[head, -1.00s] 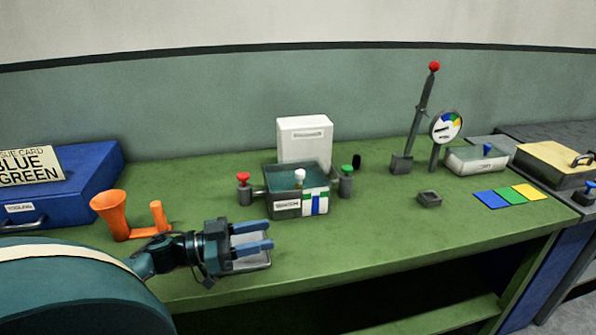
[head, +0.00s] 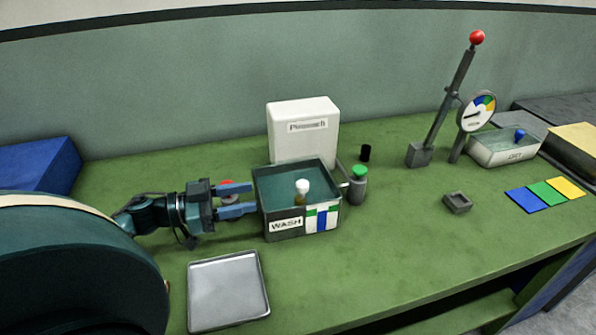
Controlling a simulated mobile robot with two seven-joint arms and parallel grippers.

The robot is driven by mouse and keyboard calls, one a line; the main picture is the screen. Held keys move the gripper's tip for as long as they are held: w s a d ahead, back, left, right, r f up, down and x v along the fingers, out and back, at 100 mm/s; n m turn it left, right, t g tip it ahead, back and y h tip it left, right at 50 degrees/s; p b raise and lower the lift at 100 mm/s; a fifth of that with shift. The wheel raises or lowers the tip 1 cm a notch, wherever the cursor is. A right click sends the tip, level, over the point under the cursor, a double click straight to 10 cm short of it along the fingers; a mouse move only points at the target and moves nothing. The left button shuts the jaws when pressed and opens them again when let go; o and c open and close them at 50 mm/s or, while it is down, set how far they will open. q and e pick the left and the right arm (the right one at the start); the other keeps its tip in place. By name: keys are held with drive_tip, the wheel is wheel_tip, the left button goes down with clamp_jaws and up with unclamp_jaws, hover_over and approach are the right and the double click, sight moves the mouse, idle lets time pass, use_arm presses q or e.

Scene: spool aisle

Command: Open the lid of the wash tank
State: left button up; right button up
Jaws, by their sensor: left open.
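The wash tank (head: 285,226) is a dark grey box with a WASH label and a blue, green and white panel on its front. A white knob (head: 302,186) on a short amber stem stands at its teal top. I cannot clearly tell a see-through lid from the tank's inside there. My left gripper (head: 255,203) is open and empty, its two blue fingers pointing right with tips close beside the tank's left wall; contact is unclear. A red knob (head: 228,185) shows behind the fingers, its post mostly hidden. My right gripper is not in view.
A green-capped post (head: 358,184) stands right of the tank, a white box (head: 303,135) behind it. An empty metal tray (head: 228,289) lies in front of my left gripper. A red-topped lever (head: 452,102) and dial (head: 476,111) stand right.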

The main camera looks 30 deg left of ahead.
sight(302, 182)
use_arm(q)
drive_tip(key=x, duration=1.3)
drive_tip(key=shift+w, duration=0.1)
clamp_jaws()
drive_tip(key=shift+r, duration=0.1)
